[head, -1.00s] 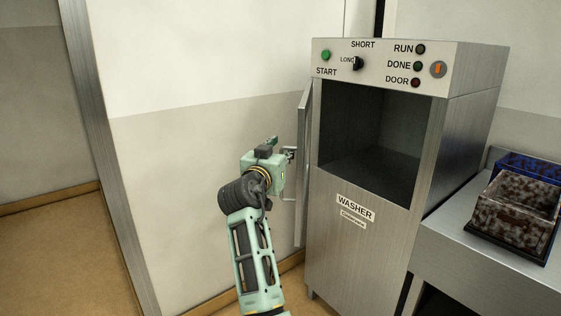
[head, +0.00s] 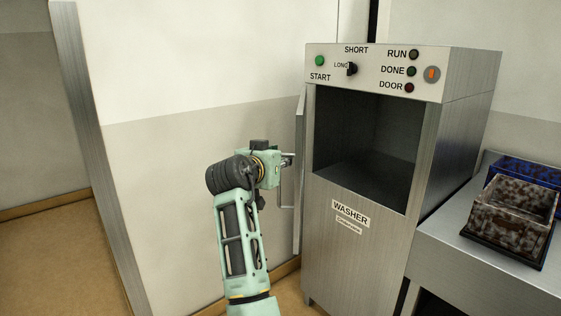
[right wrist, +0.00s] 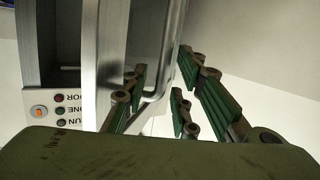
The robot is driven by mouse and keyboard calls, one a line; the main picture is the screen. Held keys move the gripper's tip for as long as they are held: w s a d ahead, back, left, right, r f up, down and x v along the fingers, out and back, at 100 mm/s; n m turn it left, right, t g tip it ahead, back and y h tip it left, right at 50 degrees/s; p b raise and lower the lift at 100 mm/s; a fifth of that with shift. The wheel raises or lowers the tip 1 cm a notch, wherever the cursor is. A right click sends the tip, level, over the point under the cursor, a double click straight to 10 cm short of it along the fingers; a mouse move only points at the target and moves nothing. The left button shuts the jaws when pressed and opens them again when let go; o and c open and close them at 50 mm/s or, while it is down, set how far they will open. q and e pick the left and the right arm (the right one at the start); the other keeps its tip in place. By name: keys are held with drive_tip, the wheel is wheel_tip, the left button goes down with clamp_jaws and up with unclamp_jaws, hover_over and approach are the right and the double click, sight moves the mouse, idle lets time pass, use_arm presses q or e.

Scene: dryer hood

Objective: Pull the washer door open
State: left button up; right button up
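The grey metal washer (head: 336,258) stands right of centre in the head view, its dark chamber exposed. Its door (head: 300,130) stands swung out on the left, almost edge-on. The door also shows in the right wrist view (right wrist: 112,45). A bent metal bar handle (right wrist: 168,62) sits on the door. My right gripper (head: 288,159) is at the handle, left of the door. In the right wrist view its green-padded fingers (right wrist: 160,92) are spread, with the handle bar between them; I see no firm grip. My left gripper is out of view.
The control panel (head: 375,68) tops the washer. A steel counter (head: 480,263) to the right bears a speckled brown crate (head: 510,219) and a blue one (head: 530,172). A pale wall (head: 190,160) stands behind my right arm. Brown floor (head: 55,255) is clear at left.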

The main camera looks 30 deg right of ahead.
drive_tip(key=a, duration=0.9)
drive_tip(key=shift+w+r, duration=0.2)
drive_tip(key=shift+r, duration=0.25)
idle(0.3)
